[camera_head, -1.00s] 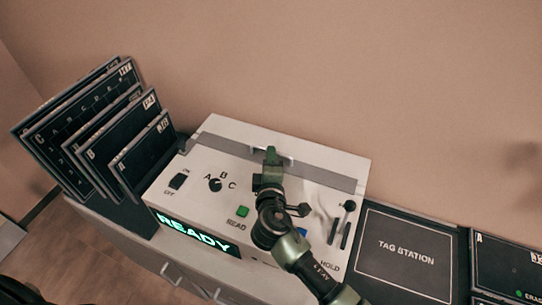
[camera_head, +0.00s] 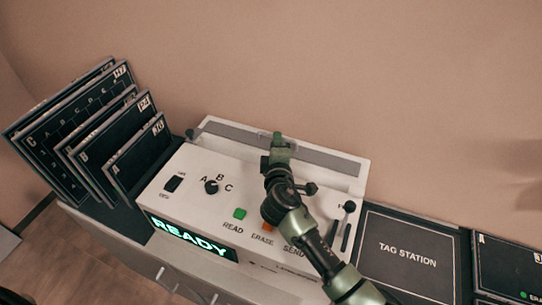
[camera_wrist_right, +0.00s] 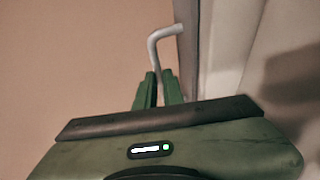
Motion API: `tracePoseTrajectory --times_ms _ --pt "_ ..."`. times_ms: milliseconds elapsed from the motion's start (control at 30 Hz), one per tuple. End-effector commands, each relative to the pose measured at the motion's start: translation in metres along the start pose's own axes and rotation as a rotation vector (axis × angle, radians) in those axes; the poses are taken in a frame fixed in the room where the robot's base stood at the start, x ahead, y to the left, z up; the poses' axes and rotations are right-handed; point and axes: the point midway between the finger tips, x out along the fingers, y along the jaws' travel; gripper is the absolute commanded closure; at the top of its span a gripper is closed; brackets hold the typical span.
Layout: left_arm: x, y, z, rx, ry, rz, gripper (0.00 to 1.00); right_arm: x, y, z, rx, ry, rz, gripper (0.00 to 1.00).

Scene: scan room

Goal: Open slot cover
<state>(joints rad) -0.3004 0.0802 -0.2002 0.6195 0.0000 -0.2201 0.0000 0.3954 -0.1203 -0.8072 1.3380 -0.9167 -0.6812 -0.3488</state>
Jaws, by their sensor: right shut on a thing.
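The scanner console (camera_head: 190,207) is a white box with a lit READY display. The slot cover (camera_head: 325,165) is a long grey strip along its rear top, and it appears raised and tilted toward the wall. My right gripper (camera_head: 278,138) is at the middle of the cover and hides its handle in the head view. In the right wrist view, the pale bent handle (camera_wrist_right: 156,50) runs down between the fingers of my right gripper (camera_wrist_right: 159,90), which is shut on it. My left gripper is not in view.
A rack of upright dark panels (camera_head: 95,140) stands left of the console. A knob (camera_head: 211,187), green button (camera_head: 240,213) and levers (camera_head: 347,220) are on the console top. A dark tag station plate (camera_head: 408,252) lies to the right. The wall is close behind.

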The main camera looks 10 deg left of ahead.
Motion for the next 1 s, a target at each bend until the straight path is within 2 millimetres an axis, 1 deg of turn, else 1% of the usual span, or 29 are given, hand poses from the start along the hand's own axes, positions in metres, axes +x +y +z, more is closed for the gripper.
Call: tracePoseTrajectory --times_ms 33,100,333,367,400,433,767,867,1000 --pt "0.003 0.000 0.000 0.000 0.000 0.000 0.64 0.004 -0.003 0.002 0.000 -0.001 -0.004 1.00" --pt "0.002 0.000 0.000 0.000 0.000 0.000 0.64 0.005 -0.002 0.003 0.000 -0.002 -0.005 1.00" --pt "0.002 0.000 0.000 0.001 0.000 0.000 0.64 0.005 -0.002 0.003 0.000 -0.002 -0.006 1.00" --pt "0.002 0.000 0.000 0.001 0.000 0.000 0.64 0.005 -0.002 0.003 0.000 -0.002 -0.006 0.83" --pt "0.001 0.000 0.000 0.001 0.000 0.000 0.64 0.005 -0.002 0.003 0.000 -0.001 -0.006 0.72" --pt "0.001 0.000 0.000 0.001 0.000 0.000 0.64 0.005 -0.001 0.003 0.000 -0.001 -0.006 0.69" --pt "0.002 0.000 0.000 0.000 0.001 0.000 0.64 0.003 0.000 0.002 0.001 0.000 -0.003 0.69" --pt "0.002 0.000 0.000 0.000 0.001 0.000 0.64 -0.005 -0.001 0.002 0.003 0.001 -0.003 0.69" --pt "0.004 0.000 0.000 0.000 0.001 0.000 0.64 -0.026 -0.002 0.002 0.003 0.001 -0.004 0.69"
